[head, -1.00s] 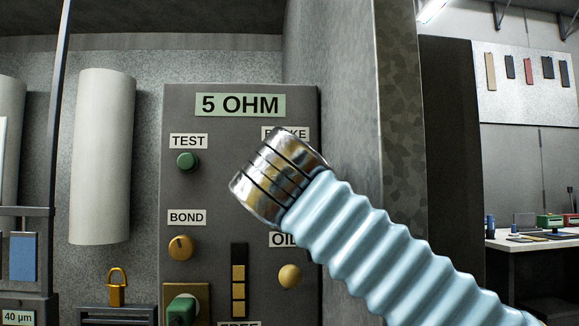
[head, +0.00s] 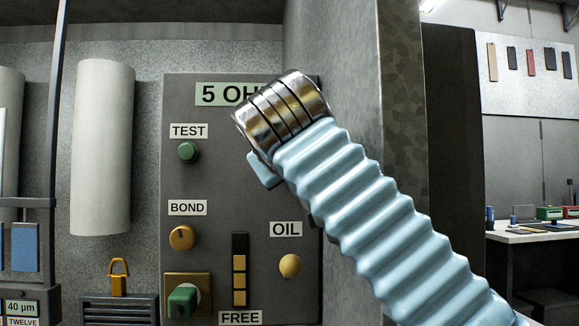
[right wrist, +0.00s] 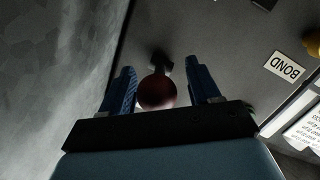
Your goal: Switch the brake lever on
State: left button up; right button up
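A dark red ball knob (right wrist: 157,93) on a short dark stem, which looks like the brake lever, shows in the right wrist view. My right gripper (right wrist: 161,72) is open, with one blue finger on each side of the knob and a visible gap to each. In the head view my light blue right arm and its metal cuff cover the upper right of the grey panel (head: 214,222). The lever and the brake label are hidden there, and so are the right fingers. My left gripper is not in view.
The panel also carries a green test button (head: 188,152), an orange bond knob (head: 181,237), a yellow oil knob (head: 290,265) and a green knob (head: 181,301). A grey wall (head: 345,70) stands close on the right of the panel.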

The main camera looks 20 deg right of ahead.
jog(key=v, duration=1.3)
jog(key=shift+s+b, duration=0.35)
jog(key=shift+s, duration=0.05)
jog(key=shift+a, duration=0.15)
jog(key=shift+c, duration=0.3)
